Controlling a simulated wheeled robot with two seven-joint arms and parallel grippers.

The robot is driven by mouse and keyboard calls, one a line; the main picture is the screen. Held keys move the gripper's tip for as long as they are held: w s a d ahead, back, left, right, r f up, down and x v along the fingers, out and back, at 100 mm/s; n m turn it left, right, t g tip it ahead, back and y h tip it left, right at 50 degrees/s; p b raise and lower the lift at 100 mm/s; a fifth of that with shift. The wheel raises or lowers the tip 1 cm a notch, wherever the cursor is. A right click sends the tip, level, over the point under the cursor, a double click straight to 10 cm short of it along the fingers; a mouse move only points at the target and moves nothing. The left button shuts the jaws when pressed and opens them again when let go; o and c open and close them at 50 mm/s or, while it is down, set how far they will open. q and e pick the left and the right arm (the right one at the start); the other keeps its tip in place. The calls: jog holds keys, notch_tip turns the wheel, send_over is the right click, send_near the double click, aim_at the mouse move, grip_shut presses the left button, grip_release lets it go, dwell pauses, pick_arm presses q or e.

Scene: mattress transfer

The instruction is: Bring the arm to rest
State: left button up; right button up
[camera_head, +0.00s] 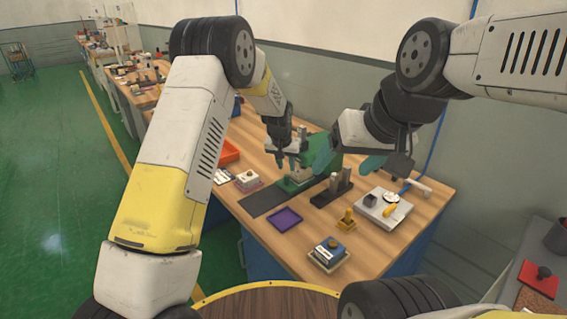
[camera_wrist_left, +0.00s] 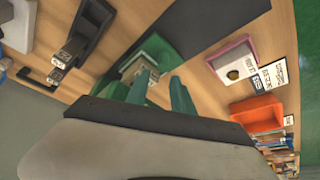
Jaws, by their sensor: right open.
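My left gripper (camera_head: 286,165) hangs over the far middle of the wooden table, above a green press-like fixture (camera_head: 290,186). In the left wrist view its two green fingers (camera_wrist_left: 158,85) stand apart, with the metal and green fixture (camera_wrist_left: 145,66) showing beyond the gap. I see nothing clearly held between them. My right gripper (camera_head: 347,160) is to the right of it, above the back of the table, with its teal fingers spread apart and empty. Part of the fixture is hidden behind the left gripper.
The wooden table (camera_head: 371,256) holds a purple tray (camera_head: 285,219), a black stand with metal posts (camera_head: 333,188), a grey plate with small parts (camera_head: 383,209), a blue-and-white box (camera_head: 328,252) and an orange bin (camera_head: 229,152). The wall is close behind. Green floor is open at left.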

pick_arm(q)
jog(key=shift+r, duration=0.15)
jog(key=s+a+r+n, duration=0.1)
jog(key=s+a+r, duration=0.6)
jog(key=r, duration=0.3)
jog(key=s+a+r+n, duration=0.1)
jog(key=s+a+r, duration=0.6)
jog(key=r, duration=0.4)
jog(key=s+a+r+t, duration=0.1)
jog(key=s+a, duration=0.2)
jog(key=s, duration=0.9)
jog(key=s+a+r+n, duration=0.1)
jog(key=s+a, duration=0.3)
jog(key=s, duration=0.8)
jog(key=shift+s+r+t+h, duration=0.3)
jog(key=shift+r+t, duration=0.1)
jog(key=shift+r, duration=0.05)
